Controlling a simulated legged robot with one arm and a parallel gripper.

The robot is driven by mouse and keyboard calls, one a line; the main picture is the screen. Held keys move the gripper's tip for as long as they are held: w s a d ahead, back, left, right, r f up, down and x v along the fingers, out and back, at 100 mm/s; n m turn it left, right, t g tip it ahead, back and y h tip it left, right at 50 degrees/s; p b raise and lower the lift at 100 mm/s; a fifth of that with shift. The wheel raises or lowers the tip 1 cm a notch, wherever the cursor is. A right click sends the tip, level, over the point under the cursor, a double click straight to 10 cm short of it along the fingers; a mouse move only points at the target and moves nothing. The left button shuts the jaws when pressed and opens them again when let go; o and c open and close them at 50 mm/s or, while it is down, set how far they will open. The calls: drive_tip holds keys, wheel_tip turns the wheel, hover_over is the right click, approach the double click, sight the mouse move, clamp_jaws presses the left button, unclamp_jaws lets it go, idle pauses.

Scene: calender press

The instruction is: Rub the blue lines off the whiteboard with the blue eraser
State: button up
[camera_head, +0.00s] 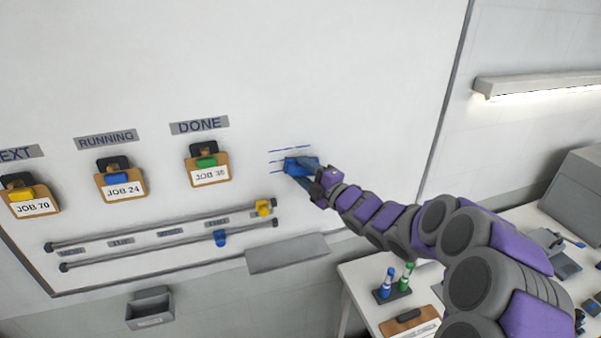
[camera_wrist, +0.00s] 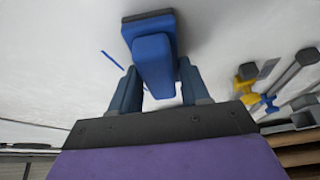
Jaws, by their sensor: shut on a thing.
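The blue eraser (camera_head: 301,165) is at the whiteboard (camera_head: 340,60), over the right part of the blue lines (camera_head: 278,161). Several short blue lines show left of and above the eraser. My gripper (camera_head: 309,176) is shut on the eraser. In the wrist view the eraser (camera_wrist: 153,55) stands out between the two fingers of my gripper (camera_wrist: 156,88), its grey pad side toward the board. One blue line (camera_wrist: 113,61) shows beside it there. I cannot tell for certain whether the pad touches the board. The marks behind the eraser are hidden.
Clipboards (camera_head: 121,184) hang left of the eraser under grey labels. Two rails (camera_head: 165,232) with yellow and blue sliders run below them. A grey ledge (camera_head: 287,253) is under the board. A table (camera_head: 365,280) with markers (camera_head: 387,283) stands lower right. The board above is clear.

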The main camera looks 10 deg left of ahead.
drive_tip(key=shift+w+d, duration=0.5)
drive_tip(key=shift+d, duration=0.4)
drive_tip(key=shift+w+d, duration=0.5)
drive_tip(key=shift+d, duration=0.4)
drive_tip(key=shift+a+r+p, duration=0.2)
drive_tip(key=shift+r+p, duration=0.2)
drive_tip(key=shift+r, duration=0.6)
drive_tip(key=shift+s+a+f+b, duration=0.1)
drive_tip(key=shift+b, duration=0.25)
